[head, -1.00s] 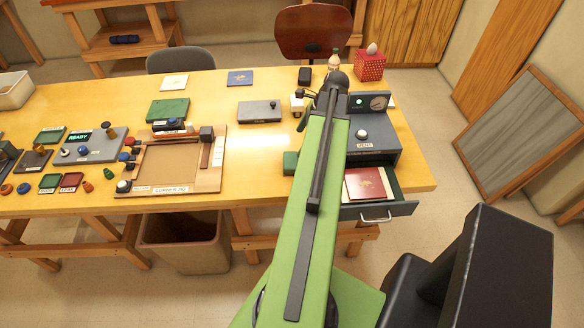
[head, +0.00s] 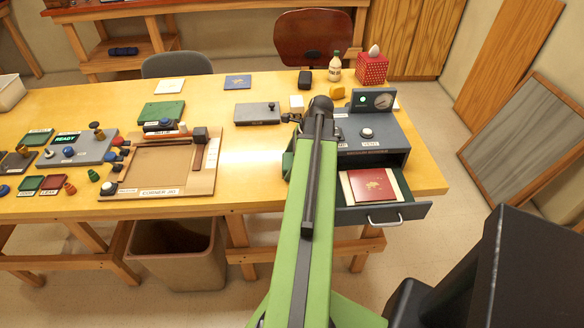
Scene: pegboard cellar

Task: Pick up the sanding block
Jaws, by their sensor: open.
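I cannot tell for sure which thing is the sanding block. A small dark green block (head: 287,166) lies on the bench just left of my arm, partly hidden by it. A black block (head: 305,79) lies near the back edge, and a yellow lump (head: 337,92) lies right of it. My gripper (head: 291,118) is small and mostly hidden at the far end of my green arm. It is open, over the bench between the grey lidded box (head: 257,113) and the grey drawer unit (head: 372,138). I see nothing held in it.
The drawer (head: 412,212) stands open with a red booklet (head: 372,185) inside. A wooden corner jig (head: 160,165) and a control panel (head: 82,148) fill the left. A bottle (head: 335,67) and a red dotted box (head: 372,68) stand at the back. Bare bench lies left of my arm.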

